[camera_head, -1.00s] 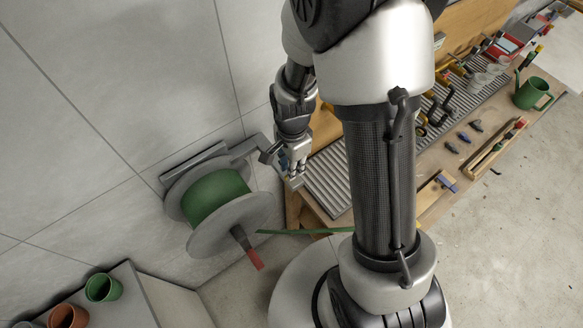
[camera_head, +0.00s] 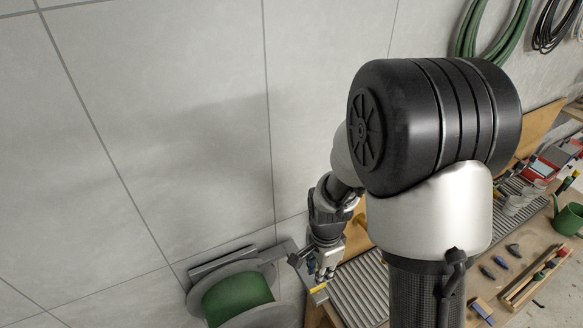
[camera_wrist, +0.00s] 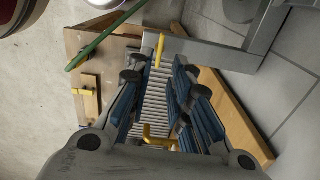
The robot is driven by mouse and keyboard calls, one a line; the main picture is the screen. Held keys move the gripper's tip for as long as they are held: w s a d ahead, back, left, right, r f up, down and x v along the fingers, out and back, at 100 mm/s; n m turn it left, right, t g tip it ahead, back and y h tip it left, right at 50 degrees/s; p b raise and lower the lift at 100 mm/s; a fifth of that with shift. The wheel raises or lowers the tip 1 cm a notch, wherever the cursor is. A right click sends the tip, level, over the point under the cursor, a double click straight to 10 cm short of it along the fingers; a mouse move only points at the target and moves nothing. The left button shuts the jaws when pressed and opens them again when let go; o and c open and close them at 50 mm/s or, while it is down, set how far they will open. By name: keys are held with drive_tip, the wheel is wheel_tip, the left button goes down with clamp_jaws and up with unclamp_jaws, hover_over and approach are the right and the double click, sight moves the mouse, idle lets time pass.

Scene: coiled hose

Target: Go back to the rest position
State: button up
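My gripper (camera_head: 322,272) hangs beside the grey wall, at the left end of the workbench. In the wrist view its blue-padded fingers (camera_wrist: 158,88) stand apart with a clear gap, and nothing is held between them. The hose reel (camera_head: 262,316) is to the left of and below my gripper, with green hose (camera_head: 238,297) wound on it. The lower part of the reel is cut off by the picture edge. A green strip of hose (camera_wrist: 103,42) crosses the upper left of the wrist view.
A grey bracket (camera_wrist: 205,54) with a yellow piece (camera_wrist: 160,50) lies close beyond the fingertips. The workbench (camera_head: 535,237) carries a ribbed mat (camera_head: 362,287), tools and a green watering can (camera_head: 569,219). A green hose coil (camera_head: 520,30) hangs on the wall.

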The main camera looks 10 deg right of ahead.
drive_tip(key=shift+b, duration=0.4)
drive_tip(key=n+b, duration=0.1)
drive_tip(key=b, duration=0.2)
drive_tip(key=shift+s+r+n+t+b, duration=0.1)
drive_tip(key=shift+r+n+t+b, duration=0.2)
drive_tip(key=shift+n, duration=0.1)
drive_tip(key=s+f+n+t+b, duration=0.2)
drive_tip(key=s+n+t+b, duration=0.2)
drive_tip(key=s+n+b, duration=0.9)
drive_tip(key=s+b, duration=0.2)
drive_tip(key=b, duration=0.7)
drive_tip(key=shift+f, duration=0.35)
